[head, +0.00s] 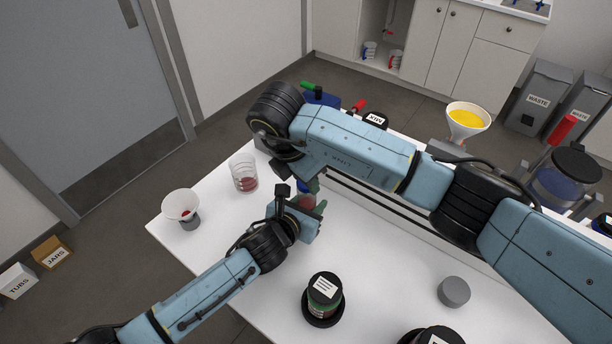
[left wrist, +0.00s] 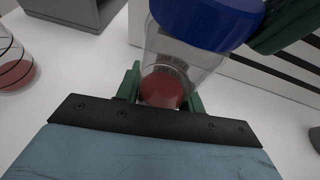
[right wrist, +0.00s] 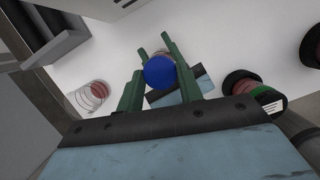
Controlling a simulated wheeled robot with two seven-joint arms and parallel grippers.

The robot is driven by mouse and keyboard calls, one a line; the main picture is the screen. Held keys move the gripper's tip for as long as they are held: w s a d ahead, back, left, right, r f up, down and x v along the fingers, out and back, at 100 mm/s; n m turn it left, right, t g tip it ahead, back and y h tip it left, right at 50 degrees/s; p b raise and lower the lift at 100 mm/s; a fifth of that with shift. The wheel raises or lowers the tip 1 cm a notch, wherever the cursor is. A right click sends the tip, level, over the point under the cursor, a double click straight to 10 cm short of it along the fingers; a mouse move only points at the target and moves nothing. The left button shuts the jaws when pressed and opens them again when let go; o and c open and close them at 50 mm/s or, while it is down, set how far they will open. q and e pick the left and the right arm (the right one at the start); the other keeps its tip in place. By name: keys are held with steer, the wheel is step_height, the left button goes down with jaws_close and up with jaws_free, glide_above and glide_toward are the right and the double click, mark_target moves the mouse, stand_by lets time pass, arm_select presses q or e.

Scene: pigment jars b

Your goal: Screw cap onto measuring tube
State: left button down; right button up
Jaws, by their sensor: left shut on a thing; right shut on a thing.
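The clear measuring tube (left wrist: 185,60) holds red powder at its bottom. My left gripper (head: 308,205) is shut around its lower part, above the white table. The blue cap (left wrist: 205,18) covers the tube's mouth in the left wrist view. I cannot tell whether its thread is engaged. My right gripper (right wrist: 153,46) is shut on the cap from above, its green fingers on either side. In the right wrist view the round cap top (right wrist: 160,72) hides most of the tube. In the head view my right arm hides much of the cap and right gripper.
A clear cup with red powder (head: 243,174) and a white funnel (head: 181,205) stand at the table's left. A yellow-filled funnel (head: 467,120) stands at the back right.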

steer(key=m+g, duration=0.1)
steer(key=m, duration=0.6)
steer(key=shift+w+a+g+h, duration=0.15)
steer(key=shift+w+g+h, duration=0.05)
steer(key=shift+g+h, duration=0.2)
steer(key=m+g, duration=0.1)
steer(key=m, duration=0.3)
steer(key=shift+w, duration=0.1)
steer(key=m, duration=0.3)
steer(key=shift+m+g, duration=0.3)
steer(key=shift+g, duration=0.1)
steer(key=o, duration=1)
steer(key=shift+c, duration=0.7)
